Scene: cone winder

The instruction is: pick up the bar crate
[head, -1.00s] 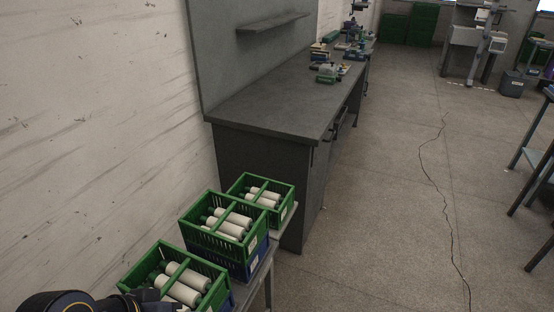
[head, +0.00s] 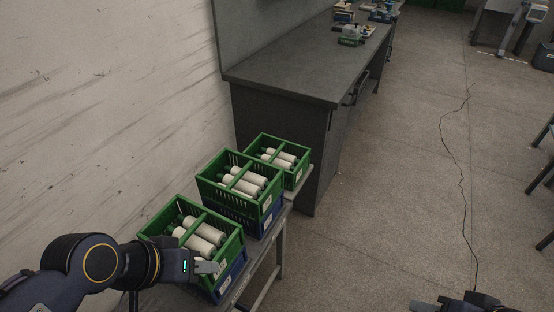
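Three green crates, each with a bar across its top and pale cylinders inside, stand in a row in the head view: a near one (head: 152,238), a middle one (head: 209,188) and a far one (head: 281,139). I cannot tell which one the task means. The near and middle ones sit on blue crates. My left gripper (head: 210,267) is at the front side of the near crate, overlapping its lower wall in the picture; contact and finger opening are unclear. My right gripper (head: 425,306) shows only partly at the bottom edge, away from the crates.
The crates stand on a narrow metal-legged stand (head: 262,262) along the pale wall (head: 100,110). A dark workbench (head: 300,75) with small items lies beyond them.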

